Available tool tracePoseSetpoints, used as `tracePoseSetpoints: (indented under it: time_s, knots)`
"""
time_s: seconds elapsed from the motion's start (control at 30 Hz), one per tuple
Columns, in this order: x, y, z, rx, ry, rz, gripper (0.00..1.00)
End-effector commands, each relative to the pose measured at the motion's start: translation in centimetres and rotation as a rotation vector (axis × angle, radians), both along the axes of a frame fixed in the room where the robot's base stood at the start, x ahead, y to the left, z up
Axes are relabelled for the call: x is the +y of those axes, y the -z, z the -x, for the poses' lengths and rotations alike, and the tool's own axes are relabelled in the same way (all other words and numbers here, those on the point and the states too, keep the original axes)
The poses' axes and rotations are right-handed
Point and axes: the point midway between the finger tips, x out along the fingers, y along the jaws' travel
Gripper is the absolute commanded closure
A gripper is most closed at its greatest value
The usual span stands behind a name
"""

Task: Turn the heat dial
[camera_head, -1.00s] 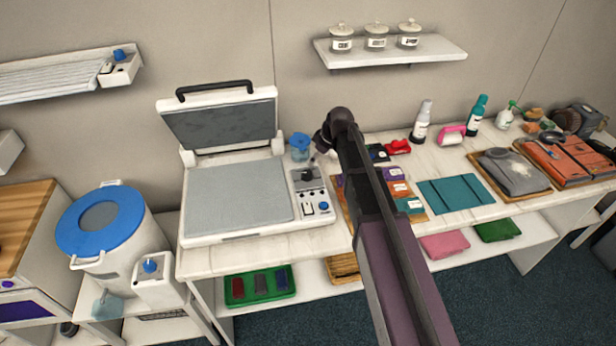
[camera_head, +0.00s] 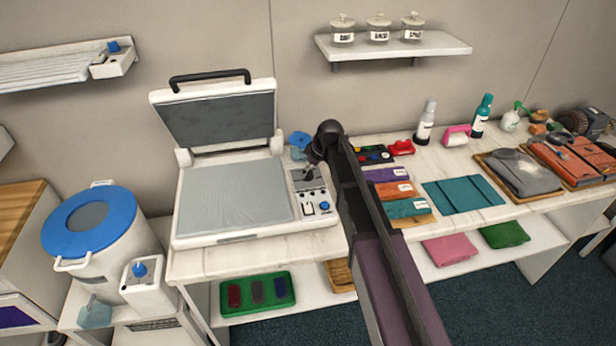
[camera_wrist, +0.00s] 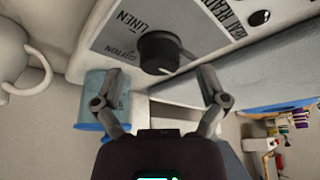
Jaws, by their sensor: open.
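The heat dial (camera_wrist: 162,52) is a round black knob with a white mark. It stands on a grey panel (camera_wrist: 118,38) printed with LINEN and COTTON in the wrist view. My gripper (camera_wrist: 160,74) is open, with its two fingers spread to either side of the dial and a little below it in the picture. I see no clear contact. In the head view my gripper (camera_head: 311,166) is over the back of the control panel (camera_head: 318,194) at the right of the heat press (camera_head: 236,197). My gripper largely hides the dial there.
The press lid (camera_head: 222,118) stands raised behind. Folded cloths (camera_head: 405,190) lie right of my arm. A white bucket (camera_head: 112,232) stands left.

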Motion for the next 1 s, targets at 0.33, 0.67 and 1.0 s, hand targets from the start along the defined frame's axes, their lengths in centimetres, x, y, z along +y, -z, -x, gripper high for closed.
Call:
tracePoseSetpoints:
  time_s: [0.33,0.67,1.0]
  knots:
    - [0.44,1.29,-0.26,0.000,0.000,0.000,0.07]
    - [0.43,1.26,-0.26,0.000,0.000,0.000,0.13]
    - [0.42,1.28,-0.26,0.000,0.000,0.001,0.91]
